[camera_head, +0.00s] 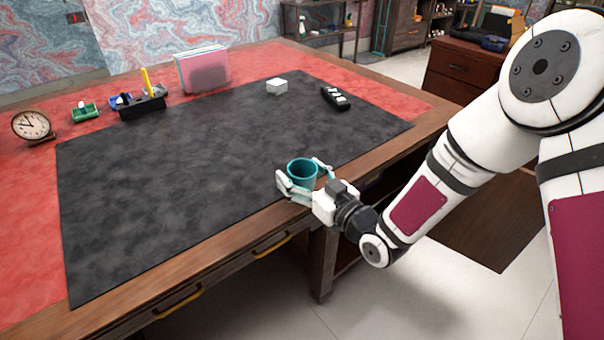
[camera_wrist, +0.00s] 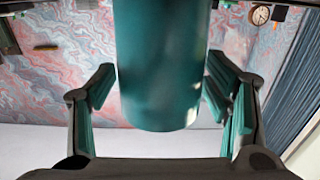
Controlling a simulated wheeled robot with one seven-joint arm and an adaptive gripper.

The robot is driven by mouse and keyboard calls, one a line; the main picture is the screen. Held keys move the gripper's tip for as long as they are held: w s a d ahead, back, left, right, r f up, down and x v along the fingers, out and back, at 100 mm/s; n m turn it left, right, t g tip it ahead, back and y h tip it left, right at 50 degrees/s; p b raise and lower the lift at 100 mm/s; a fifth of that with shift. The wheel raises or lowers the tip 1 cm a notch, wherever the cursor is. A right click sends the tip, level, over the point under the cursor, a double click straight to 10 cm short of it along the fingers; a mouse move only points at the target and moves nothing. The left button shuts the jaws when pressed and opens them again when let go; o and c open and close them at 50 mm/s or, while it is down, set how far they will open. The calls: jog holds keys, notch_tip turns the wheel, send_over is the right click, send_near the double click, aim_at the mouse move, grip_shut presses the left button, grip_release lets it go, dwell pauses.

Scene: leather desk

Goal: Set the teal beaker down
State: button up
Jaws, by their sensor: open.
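The teal beaker (camera_head: 302,173) is upright at the near right edge of the black desk mat (camera_head: 200,150), and it appears to stand there; its base is partly hidden by my gripper. My gripper (camera_head: 303,180) reaches in from the right, with one finger on each side of the beaker. In the wrist view the beaker (camera_wrist: 160,65) fills the middle between the fingers. The fingers are open, with a narrow gap on the left; on the right I cannot tell whether the finger touches it.
A white block (camera_head: 277,86) and a dark remote-like object (camera_head: 335,97) lie at the mat's far right. A file holder (camera_head: 203,70), a pen organizer (camera_head: 142,105), a green holder (camera_head: 85,113) and a clock (camera_head: 32,126) line the back left. The mat's middle is clear.

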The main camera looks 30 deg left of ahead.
jog(key=shift+r+p, duration=0.5)
jog(key=shift+p, duration=0.05)
jog(key=v, duration=1.2)
jog(key=shift+f, duration=0.1)
